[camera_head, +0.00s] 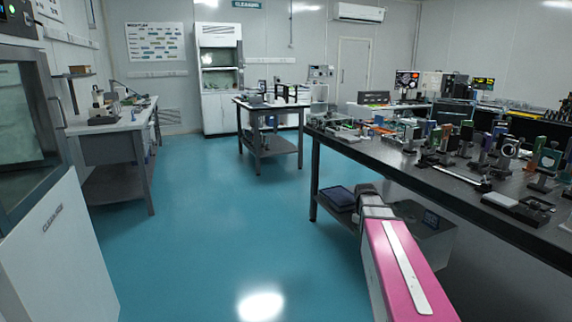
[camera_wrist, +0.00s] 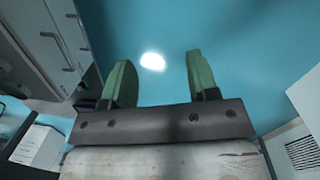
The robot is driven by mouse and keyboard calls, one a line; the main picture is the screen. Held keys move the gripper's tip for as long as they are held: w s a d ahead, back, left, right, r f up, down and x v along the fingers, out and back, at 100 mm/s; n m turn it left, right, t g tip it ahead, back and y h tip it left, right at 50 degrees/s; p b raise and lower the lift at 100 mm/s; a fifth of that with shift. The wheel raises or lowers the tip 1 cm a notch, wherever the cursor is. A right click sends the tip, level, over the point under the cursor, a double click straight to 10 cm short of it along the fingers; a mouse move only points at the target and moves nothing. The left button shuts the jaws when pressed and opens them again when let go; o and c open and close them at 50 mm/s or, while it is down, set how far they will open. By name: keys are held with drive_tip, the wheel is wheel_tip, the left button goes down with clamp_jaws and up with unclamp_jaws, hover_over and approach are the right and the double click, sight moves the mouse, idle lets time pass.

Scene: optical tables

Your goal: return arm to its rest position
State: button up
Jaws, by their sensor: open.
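My gripper (camera_wrist: 160,84) shows in the wrist view with its two green fingers spread apart. Nothing is between the fingers, and the blue floor lies beyond them. In the head view my pink arm link reaches up from the bottom right, in front of the long optical table (camera_head: 470,200). The gripper itself cannot be made out in the head view.
The long table on the right carries many optical mounts. A smaller table (camera_head: 272,104) stands at the middle back, and a bench (camera_head: 115,124) stands at the left. A cleaning cabinet (camera_head: 55,250) is at near left. The blue floor (camera_head: 205,210) between them is clear.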

drive_tip(key=s+a+f+m, duration=0.3)
drive_tip(key=s+a+f, duration=0.2)
drive_tip(key=s+a, duration=0.1)
drive_tip(key=s+a+f+m+y, duration=0.1)
drive_tip(key=s+a+f+m, duration=0.3)
drive_tip(key=s, duration=0.5)
drive_tip(key=shift+s+a+f+m, duration=0.25)
drive_tip(key=shift+a+f, duration=0.4)
drive_tip(key=shift+a, duration=0.45)
